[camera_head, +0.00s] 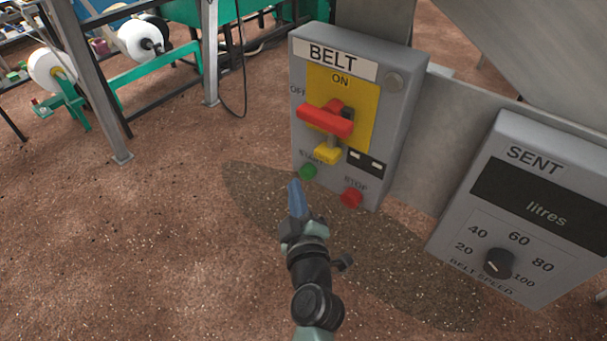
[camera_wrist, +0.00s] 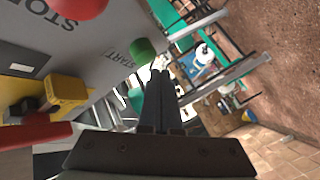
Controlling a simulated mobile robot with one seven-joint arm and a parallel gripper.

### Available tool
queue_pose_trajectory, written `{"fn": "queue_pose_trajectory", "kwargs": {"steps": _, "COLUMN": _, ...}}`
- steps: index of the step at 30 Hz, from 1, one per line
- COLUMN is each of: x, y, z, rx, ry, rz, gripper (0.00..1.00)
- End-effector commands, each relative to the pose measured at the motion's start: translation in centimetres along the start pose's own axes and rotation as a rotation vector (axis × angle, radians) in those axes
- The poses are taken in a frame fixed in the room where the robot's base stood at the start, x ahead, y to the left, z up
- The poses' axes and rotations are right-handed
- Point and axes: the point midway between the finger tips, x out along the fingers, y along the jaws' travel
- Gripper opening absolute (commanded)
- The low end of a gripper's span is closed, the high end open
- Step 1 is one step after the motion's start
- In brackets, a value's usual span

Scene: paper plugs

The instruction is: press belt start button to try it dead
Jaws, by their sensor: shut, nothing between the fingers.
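The grey BELT box (camera_head: 345,60) stands upright in the head view. Its green start button (camera_head: 308,172) is at the lower left of its face, under the label START. It also shows in the wrist view (camera_wrist: 143,48), just left of the fingertips. My gripper (camera_head: 294,186) is shut and empty, its blue-lit fingers pointing up close below and left of the green button. In the wrist view the shut fingers (camera_wrist: 160,68) end beside the button; I cannot tell whether they touch. The red stop button (camera_head: 352,198) is to the right.
A red switch handle (camera_head: 325,121) lies crosswise on a yellow plate (camera_head: 364,105), with a yellow padlock-like block (camera_head: 327,154) hanging below. A SENT panel with a dial (camera_head: 498,263) stands right. Machine frames with white rolls (camera_head: 140,38) stand back left. The brown floor left is clear.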

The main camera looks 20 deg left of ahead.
Motion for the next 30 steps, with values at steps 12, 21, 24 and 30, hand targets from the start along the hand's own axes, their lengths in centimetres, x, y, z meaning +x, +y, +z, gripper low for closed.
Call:
{"fn": "queue_pose_trajectory", "kwargs": {"steps": 12, "x": 0.54, "y": 0.29, "z": 0.48, "rx": -0.001, "ry": 0.000, "rz": 0.001, "gripper": 0.00}}
{"fn": "queue_pose_trajectory", "kwargs": {"steps": 21, "x": 0.59, "y": 0.45, "z": 0.42, "rx": 0.000, "ry": 0.000, "rz": 0.000, "gripper": 0.00}}
{"fn": "queue_pose_trajectory", "kwargs": {"steps": 24, "x": 0.61, "y": 0.45, "z": 0.44, "rx": 0.000, "ry": 0.000, "rz": 0.000, "gripper": 0.00}}
{"fn": "queue_pose_trajectory", "kwargs": {"steps": 30, "x": 0.75, "y": 0.52, "z": 0.55, "rx": 0.000, "ry": 0.000, "rz": 0.001, "gripper": 0.00}}
